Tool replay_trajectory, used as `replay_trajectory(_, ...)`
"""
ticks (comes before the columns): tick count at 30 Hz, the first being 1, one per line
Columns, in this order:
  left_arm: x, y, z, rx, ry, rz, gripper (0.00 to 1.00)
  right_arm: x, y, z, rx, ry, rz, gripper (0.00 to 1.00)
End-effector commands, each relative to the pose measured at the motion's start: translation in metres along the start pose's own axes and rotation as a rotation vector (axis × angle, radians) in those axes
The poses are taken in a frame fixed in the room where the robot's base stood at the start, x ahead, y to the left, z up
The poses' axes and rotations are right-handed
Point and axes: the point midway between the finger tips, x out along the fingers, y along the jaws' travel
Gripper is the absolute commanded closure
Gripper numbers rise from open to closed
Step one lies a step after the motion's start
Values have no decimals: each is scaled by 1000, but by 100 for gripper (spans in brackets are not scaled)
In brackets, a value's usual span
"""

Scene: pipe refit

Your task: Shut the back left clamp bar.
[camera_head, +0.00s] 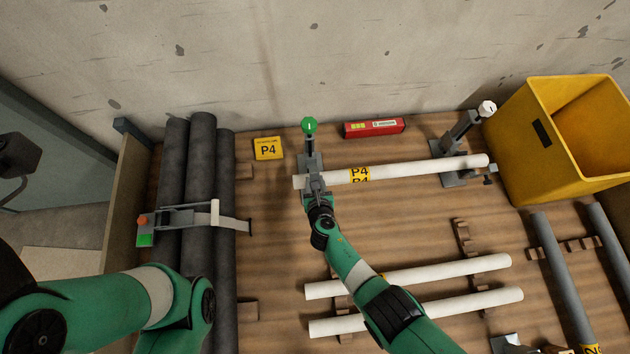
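The back left clamp (305,162) is a grey block at the left end of a white pipe (420,169) marked P4. Its clamp bar (310,145), with a round green knob (309,126), points up and back towards the wall and looks raised. My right gripper (317,192) is at the front of this clamp, by the pipe's left end and below the knob. Its fingers are small and overlap the grey clamp, so I cannot tell their opening or whether they touch it. My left arm shows at the lower left, but its gripper is out of view.
The back right clamp (455,137) has a white knob. A yellow bin (530,150) stands at the right. A red box (374,128) and yellow P4 plate (268,148) lie near the wall. Dark pipes (202,160) lie under a strap at left; two white pipes (440,269) lie in front.

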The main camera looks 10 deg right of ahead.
Motion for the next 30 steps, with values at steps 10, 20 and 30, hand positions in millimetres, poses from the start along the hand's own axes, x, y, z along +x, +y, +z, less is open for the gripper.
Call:
replay_trajectory(10,0,0,0,0,0,0,11,0,0,-1,0,0,0,37)
replay_trajectory(20,28,0,-26,0,0,0,11,-32,0,6,-3,2,0,37)
replay_trajectory(30,74,0,-68,0,1,0,11,-103,0,5,-3,1,2,37)
